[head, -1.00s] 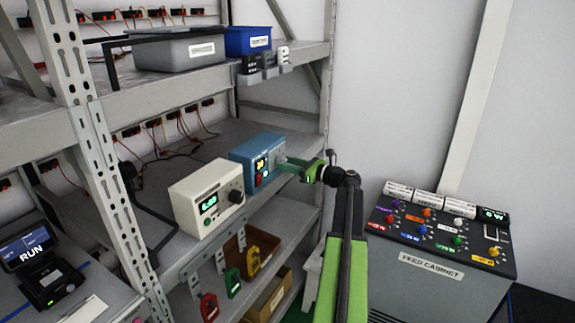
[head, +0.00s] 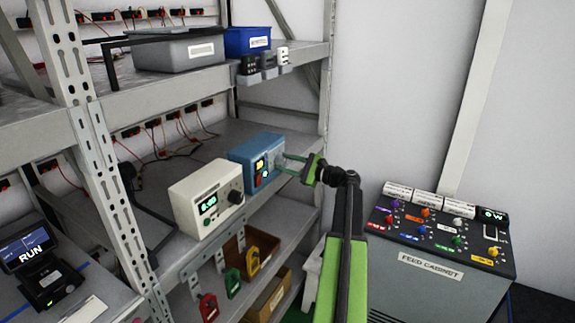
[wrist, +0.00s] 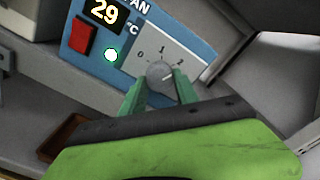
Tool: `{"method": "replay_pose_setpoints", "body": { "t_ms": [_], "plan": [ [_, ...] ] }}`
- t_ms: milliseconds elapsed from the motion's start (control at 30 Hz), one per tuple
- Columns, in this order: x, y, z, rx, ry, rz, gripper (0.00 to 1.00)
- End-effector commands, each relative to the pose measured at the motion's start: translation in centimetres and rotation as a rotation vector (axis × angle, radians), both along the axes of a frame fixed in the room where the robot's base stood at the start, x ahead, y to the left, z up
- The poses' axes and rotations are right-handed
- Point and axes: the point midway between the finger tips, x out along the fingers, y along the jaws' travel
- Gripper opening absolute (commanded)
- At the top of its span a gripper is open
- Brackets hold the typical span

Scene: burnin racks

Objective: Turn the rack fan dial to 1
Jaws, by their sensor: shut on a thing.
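The blue fan box (head: 250,150) stands on the middle shelf. In the wrist view its face (wrist: 205,45) shows a red switch (wrist: 84,36), a lit green lamp (wrist: 111,55) and a display reading 29 °C (wrist: 104,11). The round grey fan dial (wrist: 158,72) sits on a light plate marked 0, 1 and 2. My gripper (wrist: 160,78) is shut on the dial, with a green finger on each side. It reaches the box from the right in the head view (head: 282,163). The dial's exact setting is hard to read.
A cream power supply (head: 205,198) with a knob stands left of the fan box. A rack upright (head: 95,130) stands further left. The feed cabinet (head: 435,250) is at the right. Bare wall lies behind my arm.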

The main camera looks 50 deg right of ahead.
Motion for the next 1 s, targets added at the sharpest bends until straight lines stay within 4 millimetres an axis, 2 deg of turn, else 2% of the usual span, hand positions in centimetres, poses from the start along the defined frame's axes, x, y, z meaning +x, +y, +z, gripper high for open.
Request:
{"method": "replay_pose_setpoints", "body": {
  "t_ms": [600, 1000],
  "plan": [
    [-0.04, -0.15, 0.08, -0.558, -0.137, -0.002, 0.0],
    [-0.06, -0.19, 0.12, -0.821, -0.201, -0.002, 0.0]
  ]
}}
